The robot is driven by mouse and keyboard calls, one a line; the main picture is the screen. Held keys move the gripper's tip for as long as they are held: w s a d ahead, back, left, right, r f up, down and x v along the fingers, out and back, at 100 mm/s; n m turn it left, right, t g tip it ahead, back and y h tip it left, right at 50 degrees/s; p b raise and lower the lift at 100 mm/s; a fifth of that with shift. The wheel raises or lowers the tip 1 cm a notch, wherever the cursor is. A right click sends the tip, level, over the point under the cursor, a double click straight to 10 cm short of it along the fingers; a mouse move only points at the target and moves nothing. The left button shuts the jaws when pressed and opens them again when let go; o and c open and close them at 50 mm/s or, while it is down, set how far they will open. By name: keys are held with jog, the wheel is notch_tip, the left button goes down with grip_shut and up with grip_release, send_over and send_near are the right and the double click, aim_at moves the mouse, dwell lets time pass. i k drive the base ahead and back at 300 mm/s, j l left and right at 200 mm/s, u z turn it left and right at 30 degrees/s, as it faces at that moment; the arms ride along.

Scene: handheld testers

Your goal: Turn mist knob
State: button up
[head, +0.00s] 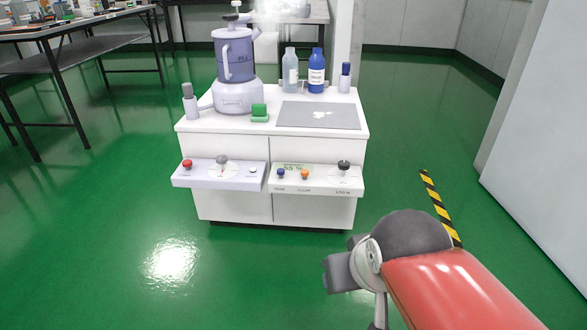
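Two control panels stick out from the front of a white cabinet in the head view. The left panel (208,183) has a red knob or button (187,164), a grey knob (222,160) on a round white dial, and a small pale button (253,169). The right panel (315,187) has a blue button (281,173), an orange button (305,174) and a black knob (344,165) on a dial. The labels are too small to tell which knob is for mist. My gripper (338,272) is at the lower right, apart from both panels. Its fingertips are not clear.
A dark table stands at the left. Green floor in front is clear. A wall (545,140) rises at the right.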

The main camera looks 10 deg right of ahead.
aim_at(221, 160)
jog(key=i+j+z, duration=0.15)
jog(key=i+j, duration=0.15)
jog(key=i+j+z, duration=0.15)
jog(key=j, duration=0.3)
jog(key=i+j+z, duration=0.15)
jog(key=i+j, duration=0.2)
jog(key=j, duration=0.1)
